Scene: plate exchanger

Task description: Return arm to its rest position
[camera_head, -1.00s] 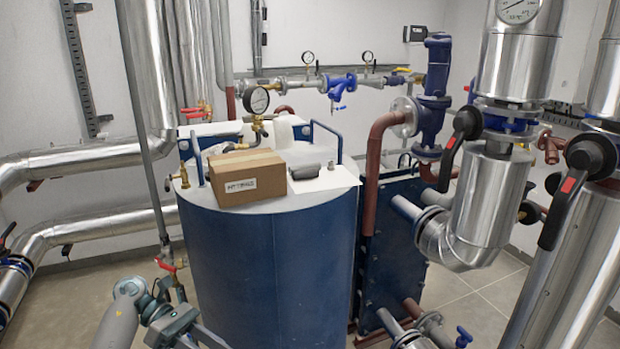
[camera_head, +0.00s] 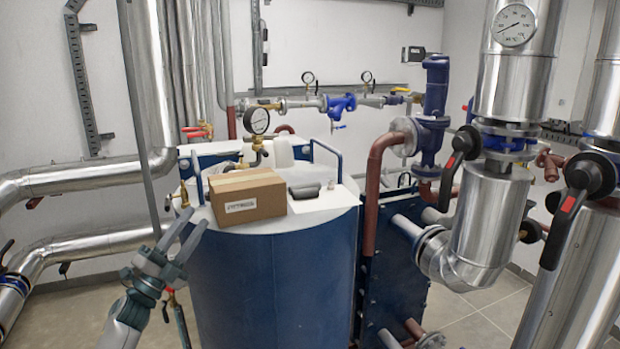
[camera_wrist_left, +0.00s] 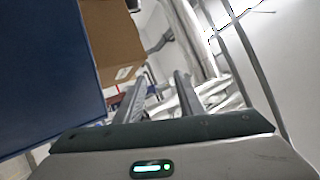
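My left gripper (camera_head: 196,222) is raised at the lower left of the head view, beside the left side of the blue tank (camera_head: 275,275). Its two fingers point up and are apart. In the left wrist view the fingers (camera_wrist_left: 160,92) also stand apart with nothing between them. Part of the cardboard box (camera_wrist_left: 112,45) and the blue tank wall (camera_wrist_left: 45,75) show to the left of them. My right gripper is out of view.
On the tank top are the cardboard box (camera_head: 247,197), a white sheet (camera_head: 322,201) with a dark grey object (camera_head: 304,190), and a pressure gauge (camera_head: 257,121). Silver pipes (camera_head: 85,177) run at the left. Black-handled valves (camera_head: 588,172) stand at the right.

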